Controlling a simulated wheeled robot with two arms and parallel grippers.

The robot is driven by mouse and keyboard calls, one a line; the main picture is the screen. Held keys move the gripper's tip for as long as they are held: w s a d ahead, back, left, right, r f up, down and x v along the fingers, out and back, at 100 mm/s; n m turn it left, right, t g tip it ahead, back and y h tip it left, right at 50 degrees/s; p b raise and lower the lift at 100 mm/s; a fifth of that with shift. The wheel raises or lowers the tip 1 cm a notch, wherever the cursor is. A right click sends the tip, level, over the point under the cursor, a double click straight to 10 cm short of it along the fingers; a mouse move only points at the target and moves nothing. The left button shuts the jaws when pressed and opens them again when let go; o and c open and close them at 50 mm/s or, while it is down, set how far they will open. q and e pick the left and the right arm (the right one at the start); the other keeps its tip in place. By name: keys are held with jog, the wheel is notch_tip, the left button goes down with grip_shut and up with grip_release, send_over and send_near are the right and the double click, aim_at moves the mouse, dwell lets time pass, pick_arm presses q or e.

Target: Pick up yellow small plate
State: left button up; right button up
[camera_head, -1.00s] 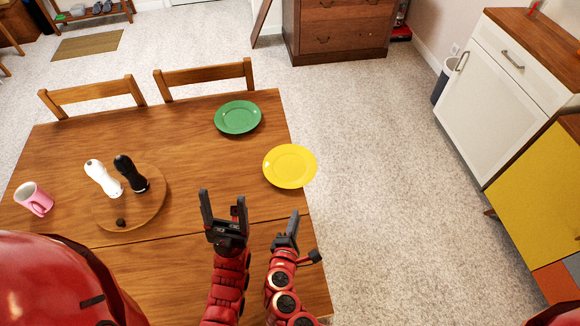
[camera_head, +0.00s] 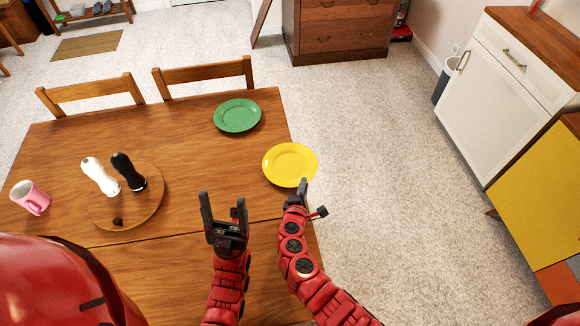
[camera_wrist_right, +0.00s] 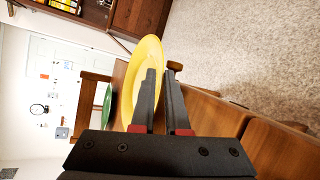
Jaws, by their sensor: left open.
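The yellow small plate (camera_head: 289,163) lies at the right edge of the wooden table, its right rim slightly over the edge. My right gripper (camera_head: 303,187) is at the plate's near right rim. In the right wrist view the plate (camera_wrist_right: 148,50) shows nearly edge-on, with one finger of the right gripper (camera_wrist_right: 163,78) in front of it. A gap shows between those fingers, so it looks open; whether the rim is between them I cannot tell. My left gripper (camera_head: 222,205) is open and empty above the table, left of the plate and nearer me.
A green plate (camera_head: 237,116) lies behind the yellow one. A round wooden board (camera_head: 150,207) holds white and black shakers, with a pink mug (camera_head: 31,198) to its left. Two chairs stand at the table's far side. Floor right of the table is clear up to the white cabinet (camera_head: 490,95).

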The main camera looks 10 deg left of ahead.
jog(key=x, duration=0.2)
jog(key=shift+w+f, duration=0.1)
jog(key=shift+w, duration=0.15)
jog(key=shift+s, duration=0.1)
grip_shut()
dwell(1.0)
